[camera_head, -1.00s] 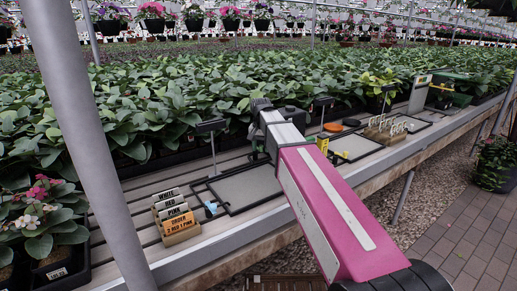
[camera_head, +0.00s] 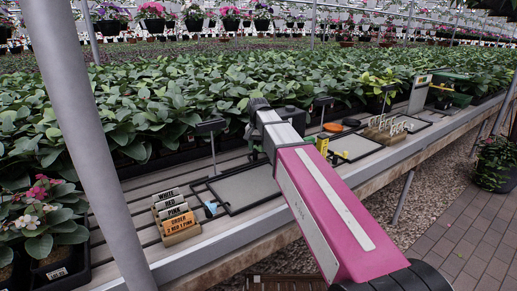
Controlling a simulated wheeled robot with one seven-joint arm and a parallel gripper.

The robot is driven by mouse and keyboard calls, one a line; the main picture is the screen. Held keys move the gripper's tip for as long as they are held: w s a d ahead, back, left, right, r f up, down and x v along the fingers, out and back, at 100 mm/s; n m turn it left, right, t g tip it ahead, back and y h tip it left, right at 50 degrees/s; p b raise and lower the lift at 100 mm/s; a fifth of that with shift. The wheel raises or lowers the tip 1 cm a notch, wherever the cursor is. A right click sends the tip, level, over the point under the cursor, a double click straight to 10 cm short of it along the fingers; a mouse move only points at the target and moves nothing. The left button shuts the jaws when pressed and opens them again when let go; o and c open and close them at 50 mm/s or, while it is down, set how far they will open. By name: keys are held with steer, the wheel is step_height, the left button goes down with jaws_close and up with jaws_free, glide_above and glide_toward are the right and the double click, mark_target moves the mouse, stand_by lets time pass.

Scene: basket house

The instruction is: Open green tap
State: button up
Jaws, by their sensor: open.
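My pink and grey arm reaches from the bottom right over the bench. My dark gripper (camera_head: 258,104) is at its far end, at the edge of the green plants. It is small and partly hidden by my wrist, and I see nothing held in it. A small dark green piece (camera_head: 254,146) shows just left of my wrist, beside the grey tray. It is too small and too covered for me to tell whether it is the green tap. No tap shows clearly elsewhere.
The slatted bench (camera_head: 150,185) carries a grey tray (camera_head: 247,188), a label holder (camera_head: 176,217), a second tray (camera_head: 356,147) and a yellow item (camera_head: 322,145). Dense potted plants (camera_head: 170,105) fill the space behind. A grey pole (camera_head: 92,140) stands at the left. Brick floor lies at the right.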

steer(key=shift+w+a, duration=0.2)
steer(key=shift+a, duration=0.85)
steer(key=shift+w+a, duration=0.25)
steer(key=shift+a, duration=0.85)
steer(key=shift+w+a, duration=0.2)
steer(key=shift+a, duration=0.85)
steer(key=shift+d, duration=0.35)
step_height(320, 180, up, 7)
steer(key=shift+s, duration=0.15)
